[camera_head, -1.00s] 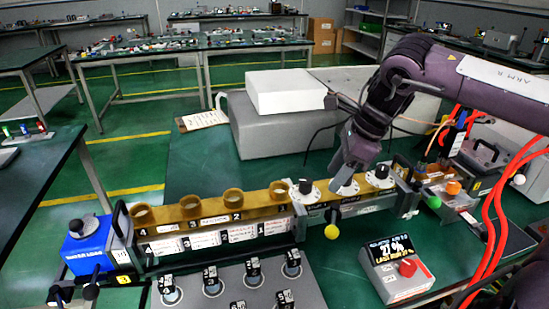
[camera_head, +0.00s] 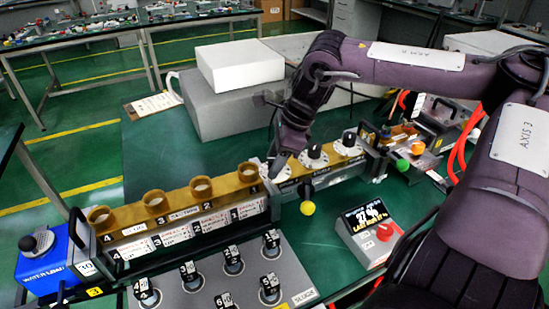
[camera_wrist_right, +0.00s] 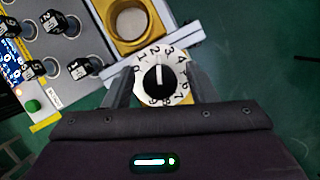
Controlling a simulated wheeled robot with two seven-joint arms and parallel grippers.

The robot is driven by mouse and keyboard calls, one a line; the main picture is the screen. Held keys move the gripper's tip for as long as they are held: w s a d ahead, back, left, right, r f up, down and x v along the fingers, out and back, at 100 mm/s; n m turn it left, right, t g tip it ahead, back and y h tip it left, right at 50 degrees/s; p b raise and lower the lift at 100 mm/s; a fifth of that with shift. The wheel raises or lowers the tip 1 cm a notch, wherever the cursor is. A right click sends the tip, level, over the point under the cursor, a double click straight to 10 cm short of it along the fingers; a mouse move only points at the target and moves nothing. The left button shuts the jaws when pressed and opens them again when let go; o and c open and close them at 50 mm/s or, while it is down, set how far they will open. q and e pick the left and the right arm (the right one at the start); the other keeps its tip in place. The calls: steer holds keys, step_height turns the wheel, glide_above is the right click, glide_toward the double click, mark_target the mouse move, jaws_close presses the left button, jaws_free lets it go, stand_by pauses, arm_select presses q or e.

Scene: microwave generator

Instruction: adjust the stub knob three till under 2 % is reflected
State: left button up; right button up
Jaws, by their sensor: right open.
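Three white stub dials with black knobs sit in a row on the brass waveguide (camera_head: 228,188): a left one (camera_head: 268,175), a middle one (camera_head: 314,155) and a right one (camera_head: 348,144). Their numbers are too small to read. My right gripper (camera_head: 277,175) is at the left dial and partly hides it. In the right wrist view my open gripper (camera_wrist_right: 161,80) has one finger on each side of a numbered dial (camera_wrist_right: 181,90); its black knob (camera_wrist_right: 159,76) points near 2 to 3. Contact cannot be told. The meter (camera_head: 366,217) seems to read 27 %. My left gripper is out of view.
A yellow ball (camera_head: 307,208) stands out in front of the waveguide. Brass rings (camera_head: 154,200) line its left part, with a blue water load (camera_head: 42,265) at the end. A grey slug board (camera_head: 210,283) lies in front.

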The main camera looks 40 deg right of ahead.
steer(key=c, duration=1)
